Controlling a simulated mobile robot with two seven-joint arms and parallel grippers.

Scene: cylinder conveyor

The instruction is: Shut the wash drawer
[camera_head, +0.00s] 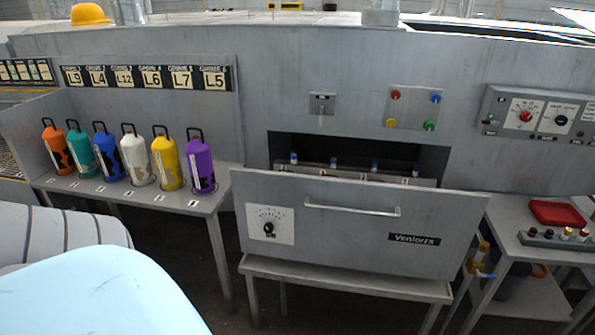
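The wash drawer (352,240) stands pulled out from the grey machine (260,85), right of centre. Its front panel has a long bar handle (350,208), a dial plate (257,217) on the left and a black name label on the right. Neither of my grippers is in view, and nothing touches the handle.
A low grey stand (350,282) is under the drawer. A side table (203,205) at left holds several coloured cylinders. A table at right carries a red tray (557,213) and a row of knobs. Dark floor shows between the left table and the stand.

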